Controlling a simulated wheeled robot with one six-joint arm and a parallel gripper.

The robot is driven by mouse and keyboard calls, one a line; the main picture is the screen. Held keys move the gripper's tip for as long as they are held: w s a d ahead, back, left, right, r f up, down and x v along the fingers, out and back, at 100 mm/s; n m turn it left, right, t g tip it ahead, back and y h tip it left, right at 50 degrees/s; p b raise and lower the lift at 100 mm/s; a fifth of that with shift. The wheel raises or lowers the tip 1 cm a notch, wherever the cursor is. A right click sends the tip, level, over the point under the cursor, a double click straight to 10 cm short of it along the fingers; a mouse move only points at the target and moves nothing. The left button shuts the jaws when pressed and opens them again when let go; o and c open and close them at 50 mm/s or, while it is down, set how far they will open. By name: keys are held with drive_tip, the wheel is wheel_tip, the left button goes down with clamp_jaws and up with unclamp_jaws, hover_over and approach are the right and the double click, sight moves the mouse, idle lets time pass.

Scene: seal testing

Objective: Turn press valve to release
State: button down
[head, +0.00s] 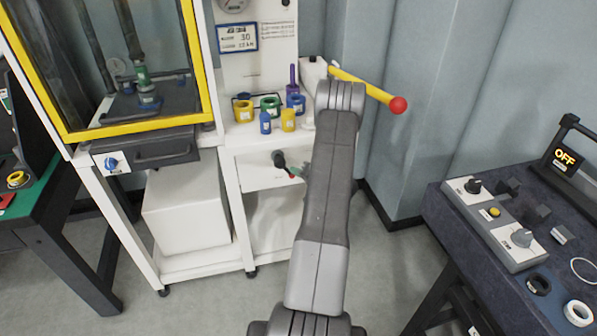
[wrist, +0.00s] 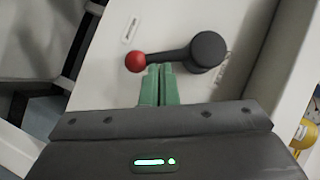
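The press valve is a black round hub (wrist: 208,50) with a short black lever ending in a red knob (wrist: 135,62), on a white panel. In the wrist view the lever points left from the hub. In the head view the black valve (head: 279,159) shows on the white cabinet front, left of my arm. My gripper (wrist: 159,68) has two green fingers side by side, shut with nothing seen between them. The fingertips are just below the lever, near the knob; I cannot tell whether they touch it. In the head view my arm hides most of my gripper.
A yellow pump handle with a red ball (head: 398,105) sticks out above the cabinet. Several coloured parts, including a yellow ring (head: 243,110), stand on the cabinet top. The yellow-framed press guard (head: 130,127) is left; a dark table with a control box (head: 505,236) is right.

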sight(290, 177)
drive_tip(key=shift+s+a+f+m+t+y+b, duration=0.15)
drive_tip(key=shift+a+f+m+y+b, duration=0.15)
drive_tip(key=shift+f+m+b, duration=0.2)
drive_tip(key=shift+w+a+f+m+t+y+b, duration=0.1)
drive_tip(key=shift+a+f+m+t+y+b, duration=0.1)
drive_tip(key=shift+f+m+y+b, duration=0.3)
drive_tip(key=shift+s+a+m+y+b, duration=0.2)
drive_tip(key=shift+a+m+y+b, duration=0.2)
drive_tip(key=shift+m+b, duration=0.35)
drive_tip(key=shift+a+f+b, duration=0.1)
drive_tip(key=shift+a+b, duration=0.05)
drive_tip(key=shift+b, duration=0.2)
drive_tip(key=shift+s+a, duration=0.1)
